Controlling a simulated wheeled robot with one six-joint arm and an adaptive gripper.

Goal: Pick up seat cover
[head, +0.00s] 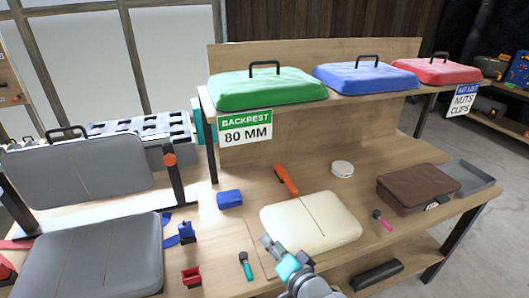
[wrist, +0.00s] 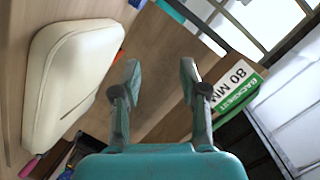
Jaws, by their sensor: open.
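A cream padded cover (head: 318,220), which looks like the seat cover, lies flat on the wooden workbench (head: 235,225). It has a stitched line across its top. In the wrist view the cream cover (wrist: 75,80) is at the left, beside my fingers and not between them. My gripper (head: 266,240) is at the cover's front left corner in the head view; whether it touches cannot be told there. In the wrist view my gripper (wrist: 160,72) is open and empty, its two teal fingers apart.
Green (head: 265,88), blue (head: 365,77) and red (head: 435,70) handled pads sit on the upper shelf. A brown case (head: 415,185), orange tool (head: 286,179), white tin (head: 342,168) and blue box (head: 229,198) lie around the cover. A grey seat (head: 90,255) stands left.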

